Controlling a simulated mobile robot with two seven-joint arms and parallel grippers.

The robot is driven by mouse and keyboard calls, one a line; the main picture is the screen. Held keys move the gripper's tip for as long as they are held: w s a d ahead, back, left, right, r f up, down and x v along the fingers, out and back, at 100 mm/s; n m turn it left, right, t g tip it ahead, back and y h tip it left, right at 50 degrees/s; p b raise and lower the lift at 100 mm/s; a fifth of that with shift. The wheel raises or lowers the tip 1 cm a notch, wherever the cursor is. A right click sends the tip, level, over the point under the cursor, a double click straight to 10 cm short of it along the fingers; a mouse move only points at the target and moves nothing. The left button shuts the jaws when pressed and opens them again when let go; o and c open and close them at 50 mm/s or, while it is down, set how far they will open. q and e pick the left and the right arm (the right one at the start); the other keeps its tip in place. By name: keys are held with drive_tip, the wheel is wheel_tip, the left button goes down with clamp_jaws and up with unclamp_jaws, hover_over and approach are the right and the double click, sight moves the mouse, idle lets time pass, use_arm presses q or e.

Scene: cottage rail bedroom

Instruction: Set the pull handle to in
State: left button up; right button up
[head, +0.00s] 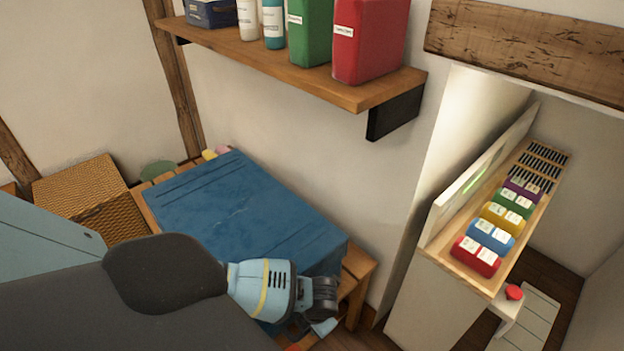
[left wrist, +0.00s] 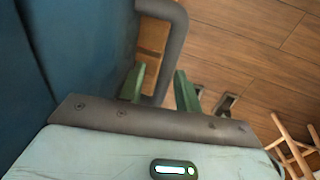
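The blue case (head: 240,205) lies on a wooden slatted bench in the head view. Its blue side fills the left of the left wrist view (left wrist: 80,50). A dark grey bent tube, which looks like the pull handle (left wrist: 174,50), extends beside the case in the left wrist view. My left gripper (left wrist: 161,86) has its two green fingers apart, with the tube passing between them; I cannot tell whether they touch it. In the head view my left gripper (head: 318,322) is at the case's near right end, and the handle is mostly hidden there. My right gripper is not in view.
The wooden bench (head: 361,266) supports the case. A wall shelf (head: 290,70) with bottles and boxes hangs above it. A wicker box (head: 75,183) is at left. A white cabinet (head: 425,300) with a tray of coloured blocks stands at right. Wooden floor (left wrist: 245,50) is below.

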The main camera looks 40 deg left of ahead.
use_arm(q)
drive_tip(key=shift+d, duration=0.1)
drive_tip(key=shift+r, duration=0.15)
drive_tip(key=p+v, duration=0.1)
drive_tip(key=v, duration=0.6)
drive_tip(key=shift+r+p, duration=0.3)
drive_tip(key=shift+p, duration=0.05)
